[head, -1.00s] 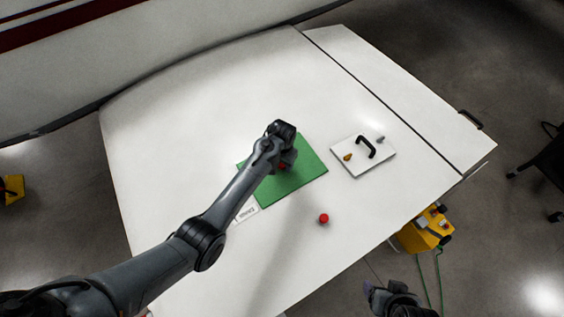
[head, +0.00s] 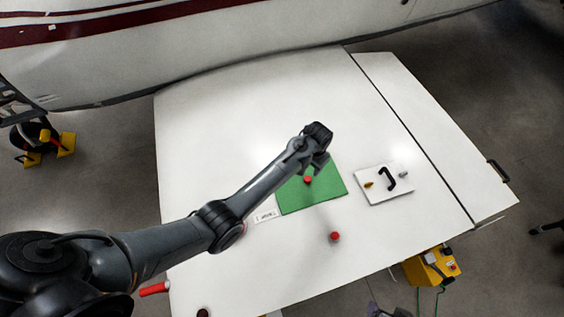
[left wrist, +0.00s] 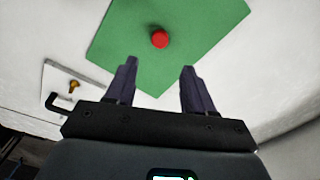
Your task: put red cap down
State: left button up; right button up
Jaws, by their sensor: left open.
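A red cap (head: 307,179) rests on the green mat (head: 318,195) on the white table. It also shows in the left wrist view (left wrist: 160,39), ahead of the fingertips and between their lines. My left gripper (head: 318,166) is near this cap, open and empty, with the cap clear of its fingers; both fingers (left wrist: 157,72) show apart in the left wrist view. A second red cap (head: 335,236) stands on the bare table in front of the mat. Only a sliver of my right gripper (head: 373,309) shows at the bottom edge, too little to judge its jaws.
A white plate (head: 378,195) with a black handle (head: 388,179), a gold piece (head: 369,184) and a grey piece (head: 404,174) lies right of the mat. A white label (head: 265,216) lies by the mat's left side. The table's far left is clear.

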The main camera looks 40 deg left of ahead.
pick_arm(q)
jog(key=s+a+r+t, duration=0.1)
jog(key=s+a, duration=0.1)
jog(key=s, duration=0.6)
jog(key=s+a+r+t, duration=0.1)
jog(key=s+a, duration=0.1)
jog(key=s, duration=0.6)
jog(key=shift+a, duration=0.15)
jog(key=shift+o, duration=0.5)
jog(key=s+r+t, duration=0.1)
jog(key=s+r, duration=0.9)
jog(key=s, duration=0.3)
jog(key=shift+a+r+t, duration=0.2)
jog(key=shift+a+t, duration=0.1)
jog(key=shift+a, duration=0.15)
